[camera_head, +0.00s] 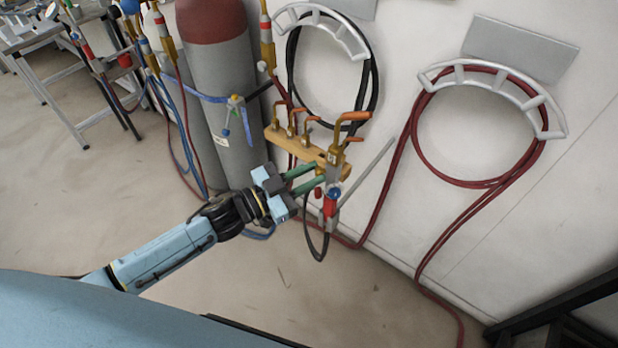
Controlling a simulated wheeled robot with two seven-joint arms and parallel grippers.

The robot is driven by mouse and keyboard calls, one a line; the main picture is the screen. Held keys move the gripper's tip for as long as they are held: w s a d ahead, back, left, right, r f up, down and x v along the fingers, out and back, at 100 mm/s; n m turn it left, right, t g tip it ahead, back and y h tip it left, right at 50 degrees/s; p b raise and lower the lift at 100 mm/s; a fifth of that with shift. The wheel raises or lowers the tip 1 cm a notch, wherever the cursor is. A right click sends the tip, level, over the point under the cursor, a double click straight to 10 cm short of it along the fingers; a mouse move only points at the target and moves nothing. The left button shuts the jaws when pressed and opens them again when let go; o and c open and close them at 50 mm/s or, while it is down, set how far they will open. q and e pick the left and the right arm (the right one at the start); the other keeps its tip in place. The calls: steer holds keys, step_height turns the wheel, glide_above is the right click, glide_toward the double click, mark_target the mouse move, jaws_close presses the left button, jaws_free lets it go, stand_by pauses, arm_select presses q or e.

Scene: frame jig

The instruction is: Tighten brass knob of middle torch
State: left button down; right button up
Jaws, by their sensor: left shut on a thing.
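Several brass torches with orange handles stand in a row on a wooden-coloured rack (290,140) near the wall. The nearest torch (335,165) has a blue knob and a red part below it. My left gripper (319,175) reaches in from the left with its two green fingers at the near end of the rack. It is shut on a small brass knob (320,169) beside the nearest torch; the fingers partly hide it. I cannot tell from this view which torch the knob belongs to. My right gripper does not show.
A grey gas cylinder with a dark red top (214,70) stands behind the gripper. A black hose (374,85) and a red hose (480,184) hang from wall hooks. A metal bench (75,95) stands at the left. The floor in front is mostly clear.

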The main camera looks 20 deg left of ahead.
arm_select(q)
steer(key=shift+w+f+m+h+b, duration=0.1)
steer(key=shift+m+h+b, duration=0.35)
steer(key=shift+m+b, duration=0.6)
steer(key=shift+s+f+m+h+b, duration=0.1)
steer(key=shift+m+h+b, duration=0.3)
steer(key=shift+m+b, duration=0.65)
steer(key=shift+w+f+m+h+b, duration=0.1)
steer(key=shift+m+h+b, duration=0.45)
steer(key=shift+m, duration=0.85)
steer(key=c, duration=1.3)
jaws_free()
steer(key=shift+a, duration=0.1)
steer(key=shift+b+v, duration=0.45)
steer(key=shift+v, duration=6.2)
